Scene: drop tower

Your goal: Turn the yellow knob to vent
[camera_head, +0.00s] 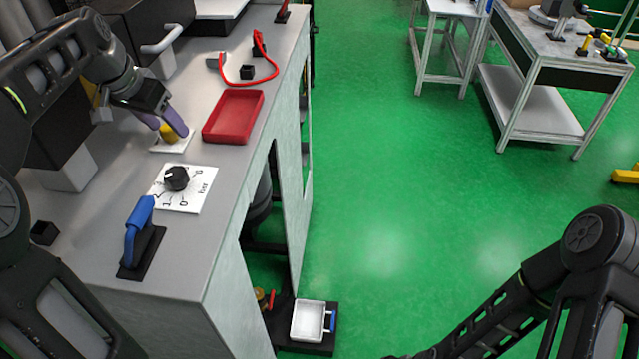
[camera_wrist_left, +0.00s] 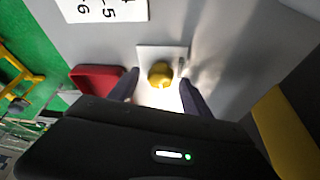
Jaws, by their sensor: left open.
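The yellow knob (camera_head: 168,132) sits on a small white plate (camera_head: 160,147) on the grey bench top. My left gripper (camera_head: 173,126) is open at the knob, with its purple fingertips partly hiding it in the head view. In the left wrist view, the yellow knob (camera_wrist_left: 161,74) on its white plate (camera_wrist_left: 150,51) lies between and just beyond the two open fingers (camera_wrist_left: 160,92). I cannot tell whether the fingers touch it. The vent marking cannot be read. My right gripper is not seen; only part of my right arm shows at lower right.
A red tray (camera_head: 233,116) lies right of the knob. A black dial on a white numbered plate (camera_head: 196,202) and a blue handle (camera_head: 140,214) are nearer on the bench (camera_head: 225,190). A red cable (camera_head: 262,50) lies farther back. Green floor (camera_head: 400,200) is open to the right.

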